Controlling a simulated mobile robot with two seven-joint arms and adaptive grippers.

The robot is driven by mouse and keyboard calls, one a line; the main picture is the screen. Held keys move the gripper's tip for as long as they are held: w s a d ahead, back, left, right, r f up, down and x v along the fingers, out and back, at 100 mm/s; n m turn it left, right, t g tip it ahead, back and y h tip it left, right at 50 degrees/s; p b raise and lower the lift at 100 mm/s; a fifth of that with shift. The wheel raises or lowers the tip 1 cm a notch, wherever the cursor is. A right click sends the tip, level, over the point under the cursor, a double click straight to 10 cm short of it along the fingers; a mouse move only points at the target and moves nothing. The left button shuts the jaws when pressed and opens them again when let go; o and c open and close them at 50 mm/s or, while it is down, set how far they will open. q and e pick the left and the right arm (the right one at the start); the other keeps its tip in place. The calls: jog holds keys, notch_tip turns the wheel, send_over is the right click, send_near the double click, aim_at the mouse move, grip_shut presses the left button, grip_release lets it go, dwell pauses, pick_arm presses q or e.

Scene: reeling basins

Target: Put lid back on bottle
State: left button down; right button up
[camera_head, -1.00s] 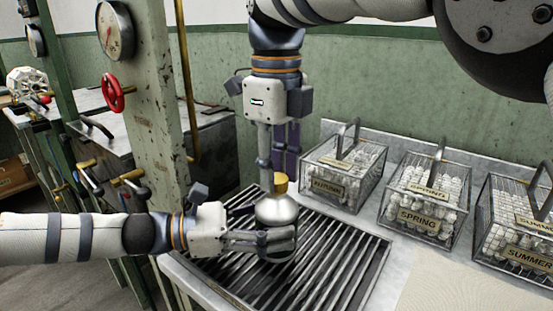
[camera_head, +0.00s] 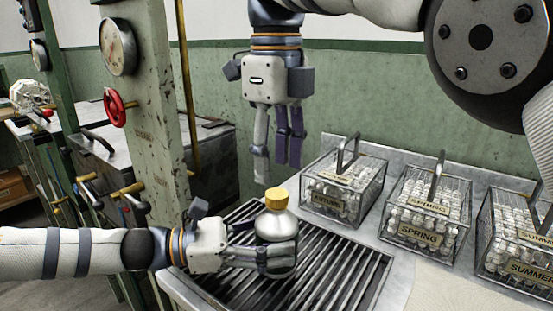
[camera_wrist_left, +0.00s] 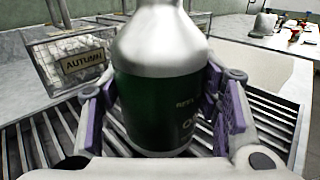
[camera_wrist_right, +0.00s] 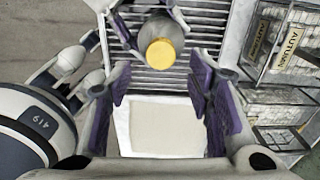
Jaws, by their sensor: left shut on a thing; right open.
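The bottle (camera_head: 274,226) has a silver shoulder and a dark green body, which shows in the left wrist view (camera_wrist_left: 165,95). It stands upright over the slatted rack. The yellow lid (camera_head: 276,198) sits on top of its neck; the right wrist view shows the lid (camera_wrist_right: 161,53) from above. My left gripper (camera_head: 285,258) is shut around the bottle's body from the left. My right gripper (camera_head: 275,170) is open and empty, pointing down above the lid and apart from it. Whether the lid is tightened I cannot tell.
Wire baskets of white cocoons, marked AUTUMN (camera_head: 345,192), SPRING (camera_head: 425,218) and SUMMER (camera_head: 520,240), stand to the right. The slatted rack (camera_head: 335,278) lies under the bottle. A post with a gauge (camera_head: 118,46) and red valve wheel (camera_head: 115,108) stands at left.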

jog(key=n, duration=0.6)
jog(key=shift+s+a+r, duration=0.1)
jog(key=shift+s+a, duration=0.05)
jog(key=shift+a, duration=0.05)
jog(key=n, duration=0.3)
jog(key=shift+a+r+n, duration=0.1)
jog(key=shift+r+n, duration=0.05)
jog(key=shift+n, duration=0.25)
jog(key=n, duration=0.3)
jog(key=shift+r+n, duration=0.15)
jog(key=shift+n, duration=0.25)
jog(key=n, duration=0.4)
jog(key=shift+s+r, duration=0.1)
jog(key=shift+r, duration=0.1)
jog(key=n, duration=0.3)
jog(key=shift+r+n, duration=0.2)
jog(key=shift+n, duration=0.2)
jog(key=n, duration=0.3)
jog(key=shift+r+n, duration=0.2)
jog(key=shift+n, duration=0.1)
jog(key=n, duration=0.6)
jog(key=shift+r, duration=0.35)
jog(key=n, duration=0.4)
jog(key=shift+w+d+r, duration=0.25)
jog(key=shift+d, duration=0.1)
